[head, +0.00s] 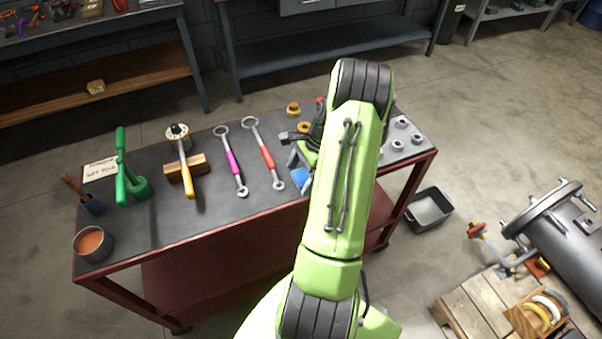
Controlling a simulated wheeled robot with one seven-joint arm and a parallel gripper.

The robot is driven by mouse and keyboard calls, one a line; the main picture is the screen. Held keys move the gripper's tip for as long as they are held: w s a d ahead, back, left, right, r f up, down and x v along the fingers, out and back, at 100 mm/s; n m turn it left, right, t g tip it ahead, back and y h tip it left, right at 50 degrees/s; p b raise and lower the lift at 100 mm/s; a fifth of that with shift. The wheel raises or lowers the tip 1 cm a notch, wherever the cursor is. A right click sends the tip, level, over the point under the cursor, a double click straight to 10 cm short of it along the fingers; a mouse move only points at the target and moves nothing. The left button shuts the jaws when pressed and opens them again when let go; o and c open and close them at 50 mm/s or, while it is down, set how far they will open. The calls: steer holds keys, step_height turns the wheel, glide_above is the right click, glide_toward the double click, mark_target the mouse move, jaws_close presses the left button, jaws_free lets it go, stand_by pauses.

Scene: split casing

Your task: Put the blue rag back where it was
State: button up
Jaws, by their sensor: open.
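A blue patch (301,177), which looks like the blue rag, shows on the right half of the cart top, just left of my green arm. My arm hides part of that area, so I cannot tell how the rag lies or what it touches beneath. My gripper (296,138) is the dark part at the end of my arm, over the cart just above the blue patch in the picture. It is partly hidden by my arm and looks apart from the rag. Its jaws are open, and I see nothing held in them.
The red cart (220,232) carries a magenta-handled wrench (233,163), a red-handled wrench (266,157), a mallet (183,165), a green tool (124,172), an orange-filled cup (93,243) and brass parts (293,109). A pale tray with nuts (397,148) is at right. A dark bin (430,209) stands on the floor.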

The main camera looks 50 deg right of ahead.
steer(key=p+v, duration=0.4)
steer(key=v, duration=0.9)
steer(key=w+a+r+n+h, duration=0.1)
steer(key=w+a+r+n, duration=0.35)
steer(key=a+r, duration=0.2)
steer(key=w+a+r+n+h, duration=0.2)
steer(key=a+r+n, duration=0.4)
steer(key=a, duration=0.6)
steer(key=s+a+r+n+t+h, duration=0.1)
steer(key=s+a+r+n+t, duration=0.2)
steer(key=s+a+n, duration=1)
steer(key=a+r, duration=0.1)
steer(key=a, duration=0.2)
steer(key=shift+n, duration=0.35)
steer(key=shift+a+r, duration=0.1)
